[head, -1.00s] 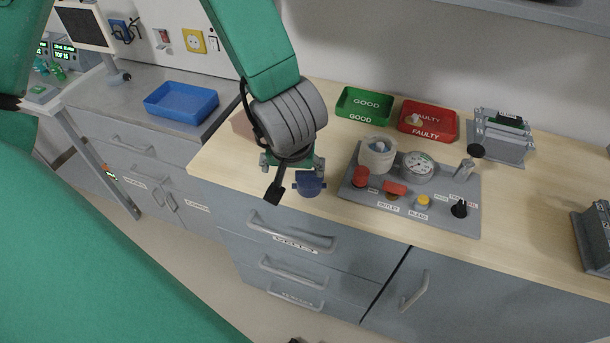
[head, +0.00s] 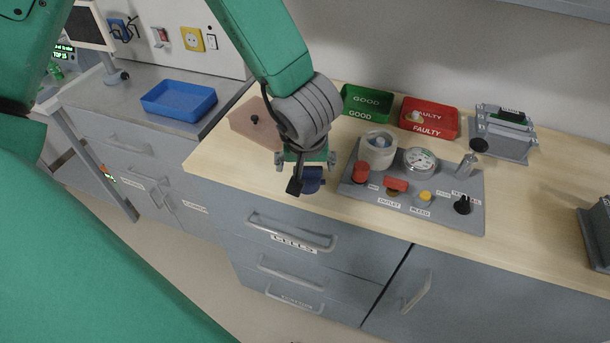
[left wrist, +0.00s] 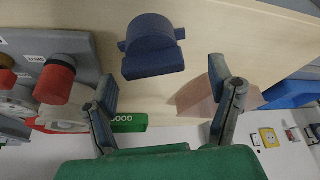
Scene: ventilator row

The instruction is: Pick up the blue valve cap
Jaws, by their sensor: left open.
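The blue valve cap (head: 312,180) sits on the wooden counter (head: 225,160) near its front edge, left of the grey test panel. In the head view it is partly hidden behind my left gripper (head: 303,172). In the left wrist view the blue cap (left wrist: 152,46) shows whole, with small side lugs, beyond the fingertips and between their lines. My left gripper (left wrist: 166,92) is open, its two fingers apart with nothing between them. The fingers do not appear to touch the cap. My right gripper is not in view.
The grey panel (head: 400,206) carries a white cup-like fitting (head: 377,150), a gauge (head: 420,161) and knobs. Green (head: 367,103) and red (head: 430,117) trays stand behind it. A pinkish block (head: 252,125) lies left of my gripper; a blue tray (head: 180,101) is farther left.

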